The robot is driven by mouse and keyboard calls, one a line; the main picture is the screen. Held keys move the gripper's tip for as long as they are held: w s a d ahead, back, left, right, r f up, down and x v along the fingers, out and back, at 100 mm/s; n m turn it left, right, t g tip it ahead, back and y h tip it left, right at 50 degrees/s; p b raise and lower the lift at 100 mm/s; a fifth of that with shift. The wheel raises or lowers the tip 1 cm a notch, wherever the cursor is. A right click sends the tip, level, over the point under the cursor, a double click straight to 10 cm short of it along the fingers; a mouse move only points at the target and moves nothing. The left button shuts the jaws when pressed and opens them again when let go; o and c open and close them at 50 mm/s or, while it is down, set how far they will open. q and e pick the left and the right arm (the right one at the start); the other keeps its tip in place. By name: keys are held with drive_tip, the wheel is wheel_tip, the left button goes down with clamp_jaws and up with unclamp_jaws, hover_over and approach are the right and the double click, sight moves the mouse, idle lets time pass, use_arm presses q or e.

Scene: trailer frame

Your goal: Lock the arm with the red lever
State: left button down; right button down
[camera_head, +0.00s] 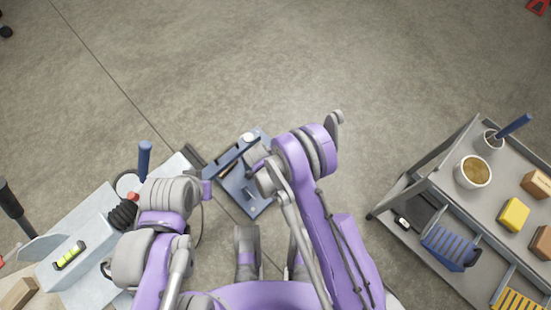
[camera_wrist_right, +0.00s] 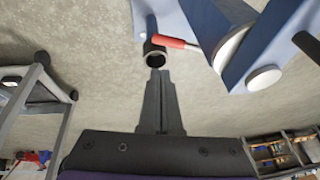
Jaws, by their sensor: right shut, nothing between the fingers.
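In the right wrist view my right gripper (camera_wrist_right: 158,74) is shut and empty. Its fingertips point at a dark, ring-shaped end piece (camera_wrist_right: 155,54) and overlap its lower edge in the picture; I cannot tell whether they touch. The red lever (camera_wrist_right: 175,42) runs right from this piece toward the blue arm (camera_wrist_right: 225,55), which has pale round discs. In the head view the blue arm (camera_head: 232,153) lies slanted above its blue base plate (camera_head: 258,205). My right arm covers part of it and hides the right gripper there. My left gripper cannot be made out behind its arm.
A grey bench (camera_head: 85,222) with tools, including a yellow-green level (camera_head: 69,256), stands at the left. A grey cart (camera_head: 445,180) with a cup (camera_head: 472,172) and coloured blocks stands at the right. The concrete floor beyond the frame is clear.

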drive_tip(key=shift+w+a+b+x, duration=0.15)
drive_tip(key=shift+b+x, duration=0.3)
drive_tip(key=shift+x, duration=1.85)
drive_tip(key=shift+a+b+x, duration=0.2)
drive_tip(key=shift+b+x, duration=0.2)
drive_tip(key=shift+x, duration=1.9)
drive_tip(key=shift+w+a+b+x, duration=0.15)
drive_tip(key=shift+b+x, duration=0.3)
drive_tip(key=shift+x, duration=1.85)
drive_tip(key=shift+s, duration=0.1)
drive_tip(key=shift+f, duration=0.1)
drive_tip(key=f+b, duration=0.4)
drive_tip(key=b, duration=0.1)
drive_tip(key=shift+w+a+f, duration=0.25)
drive_tip(key=shift+w+a+f+b, duration=0.15)
drive_tip(key=shift+a+f+b, duration=0.05)
drive_tip(key=shift+f+b, duration=0.2)
drive_tip(key=shift+w+a+f+b, duration=0.15)
drive_tip(key=shift+f+b, duration=0.15)
drive_tip(key=shift+f, duration=0.05)
